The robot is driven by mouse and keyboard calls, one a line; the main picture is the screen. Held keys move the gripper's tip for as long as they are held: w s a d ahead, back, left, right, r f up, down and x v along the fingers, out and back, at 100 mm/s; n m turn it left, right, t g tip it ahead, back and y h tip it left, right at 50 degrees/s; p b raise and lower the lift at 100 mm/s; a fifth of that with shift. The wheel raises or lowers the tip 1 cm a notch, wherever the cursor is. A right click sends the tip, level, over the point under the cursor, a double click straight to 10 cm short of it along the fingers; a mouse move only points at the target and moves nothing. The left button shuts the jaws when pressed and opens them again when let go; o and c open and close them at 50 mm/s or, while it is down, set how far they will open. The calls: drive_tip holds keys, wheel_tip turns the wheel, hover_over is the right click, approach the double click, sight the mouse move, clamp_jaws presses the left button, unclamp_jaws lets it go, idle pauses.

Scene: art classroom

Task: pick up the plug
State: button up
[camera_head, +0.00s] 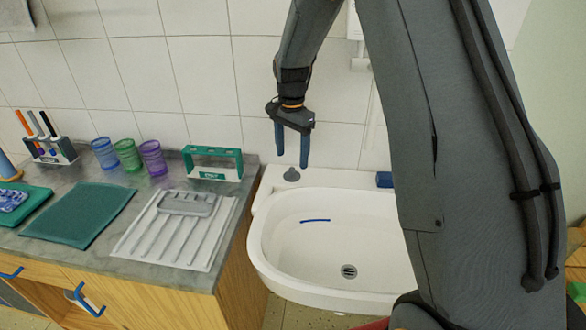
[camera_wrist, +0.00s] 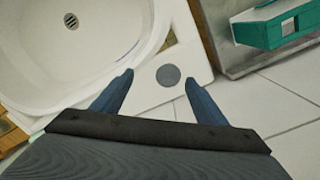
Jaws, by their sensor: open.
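A grey round plug (camera_head: 292,175) sits on the white back-left ledge of the sink (camera_head: 262,228). In the wrist view the plug (camera_wrist: 168,76) is a dark grey disc seen from above, between and beyond the two blue fingertips. My gripper (camera_head: 293,165) hangs fingers down over this ledge, close to the plug. Its fingers are apart and empty in the wrist view (camera_wrist: 157,78). The exact height gap between fingertips and plug is hard to tell.
Left of the sink, a grey counter (camera_head: 110,262) holds a green holder (camera_head: 212,176), a white ribbed tray (camera_head: 222,232), and colored cups (camera_head: 128,155). The tiled wall (camera_head: 190,75) stands close behind the ledge. A blue item (camera_head: 384,179) lies on the sink's right ledge.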

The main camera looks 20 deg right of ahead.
sight(292, 168)
drive_tip(key=w, duration=0.1)
drive_tip(key=w+m, duration=0.1)
drive_tip(key=w, duration=0.1)
drive_tip(key=shift+w+a+f+m+p, duration=0.1)
drive_tip(key=shift+w+f+m+p, duration=0.1)
drive_tip(key=shift+f+m+p, duration=0.15)
wheel_tip(292, 168, down, 2)
drive_tip(key=shift+f+p, duration=0.1)
drive_tip(key=shift+p, duration=0.3)
drive_tip(key=f+p, duration=0.1)
drive_tip(key=f, duration=0.1)
drive_tip(key=d+f+p, duration=0.1)
drive_tip(key=f, duration=0.1)
drive_tip(key=shift+s+f, duration=0.1)
drive_tip(key=shift+f, duration=0.15)
drive_tip(key=shift+f+p, duration=0.3)
drive_tip(key=shift+f, duration=0.1)
drive_tip(key=c, duration=1.1)
drive_tip(key=shift+c, duration=0.2)
